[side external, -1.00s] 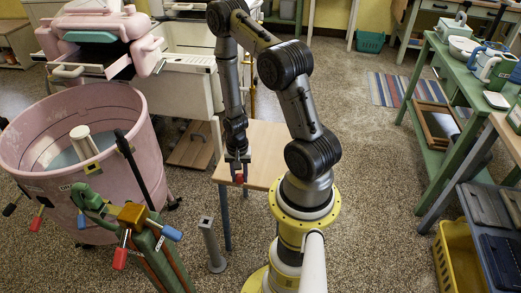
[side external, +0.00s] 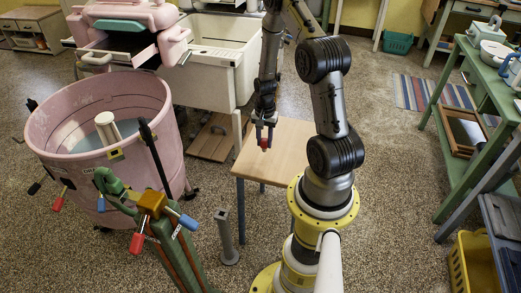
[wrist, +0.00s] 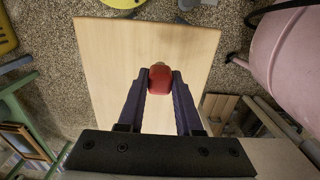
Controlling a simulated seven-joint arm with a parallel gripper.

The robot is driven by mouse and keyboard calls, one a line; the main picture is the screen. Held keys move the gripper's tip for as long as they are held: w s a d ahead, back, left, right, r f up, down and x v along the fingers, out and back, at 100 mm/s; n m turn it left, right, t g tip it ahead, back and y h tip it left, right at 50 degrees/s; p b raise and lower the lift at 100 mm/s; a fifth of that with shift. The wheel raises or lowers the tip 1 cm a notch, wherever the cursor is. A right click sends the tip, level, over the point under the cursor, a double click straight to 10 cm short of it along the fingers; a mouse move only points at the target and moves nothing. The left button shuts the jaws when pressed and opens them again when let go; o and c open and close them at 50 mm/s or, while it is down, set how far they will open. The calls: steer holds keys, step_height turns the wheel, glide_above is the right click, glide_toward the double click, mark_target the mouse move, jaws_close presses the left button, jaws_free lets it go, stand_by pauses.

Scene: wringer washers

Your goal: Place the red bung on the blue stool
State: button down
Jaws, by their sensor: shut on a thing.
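The red bung (side external: 264,144) is held between the fingertips of my gripper (side external: 264,135), which points down. In the wrist view the red bung (wrist: 160,78) sits between the two dark fingers of my gripper (wrist: 161,82), with a small tan end at its far side. Below it is the stool, with a plain pale wooden top (side external: 280,160) and blue-grey legs. The stool top also shows in the wrist view (wrist: 110,55). The bung is over the top, within its edges. I cannot tell how large the gap beneath it is.
A pink washer tub (side external: 95,150) stands at the left, with a green and brass lever assembly (side external: 150,205) in front. A cream basin (side external: 222,60) is behind the stool. A green bench (side external: 465,130) and yellow crate (side external: 470,265) are at right. The stool top looks otherwise bare.

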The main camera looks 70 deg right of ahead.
steer(key=w+d+f, duration=0.1)
steer(key=f, duration=0.1)
steer(key=w+d+f, duration=0.2)
steer(key=f, duration=0.1)
steer(key=shift+d+f, duration=0.3)
steer(key=shift+f, duration=0.05)
steer(key=shift+w+d+f, duration=0.1)
steer(key=shift+d+f, duration=0.05)
steer(key=shift+f, duration=1.55)
steer(key=c, duration=0.6)
jaws_free()
steer(key=shift+f, duration=0.15)
